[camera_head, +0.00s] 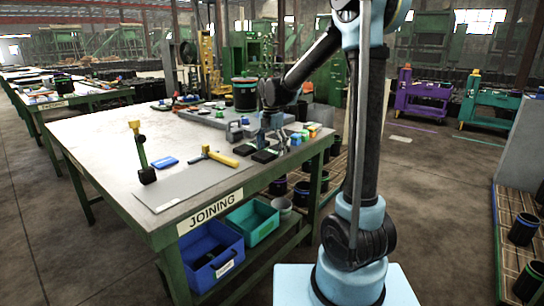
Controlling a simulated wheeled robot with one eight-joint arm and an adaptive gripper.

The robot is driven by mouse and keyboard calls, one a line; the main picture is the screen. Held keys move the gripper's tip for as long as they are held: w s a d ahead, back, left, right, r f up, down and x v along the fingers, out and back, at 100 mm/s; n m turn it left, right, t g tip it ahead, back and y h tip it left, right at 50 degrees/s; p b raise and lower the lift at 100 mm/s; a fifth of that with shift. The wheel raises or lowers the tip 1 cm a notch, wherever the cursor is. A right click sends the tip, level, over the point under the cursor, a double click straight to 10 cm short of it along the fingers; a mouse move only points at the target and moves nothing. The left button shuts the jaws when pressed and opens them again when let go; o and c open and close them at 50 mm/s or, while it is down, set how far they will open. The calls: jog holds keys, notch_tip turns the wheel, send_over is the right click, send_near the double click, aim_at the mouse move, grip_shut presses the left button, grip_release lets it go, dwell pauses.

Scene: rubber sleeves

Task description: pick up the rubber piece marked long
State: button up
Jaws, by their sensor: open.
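My gripper (276,138) hangs low over the right part of the worktable (95,131), seen small in the head view. Its jaws are open, and I see nothing held. Dark flat pieces, one of them a black piece (264,156), lie on the table just below and beside it. No marking can be read on any of them, so I cannot tell which rubber piece is marked long. Whether the fingers touch anything is too small to tell.
A yellow-headed hammer (220,157), a blue block (165,162) and an upright green-and-yellow tool (139,150) stand or lie to the left. Small coloured blocks (311,129) sit at the right edge. A black bucket (245,97) stands behind. The table's left part is bare.

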jog(key=shift+f, duration=0.2)
jog(key=c, duration=1.3)
jog(key=shift+c, duration=0.2)
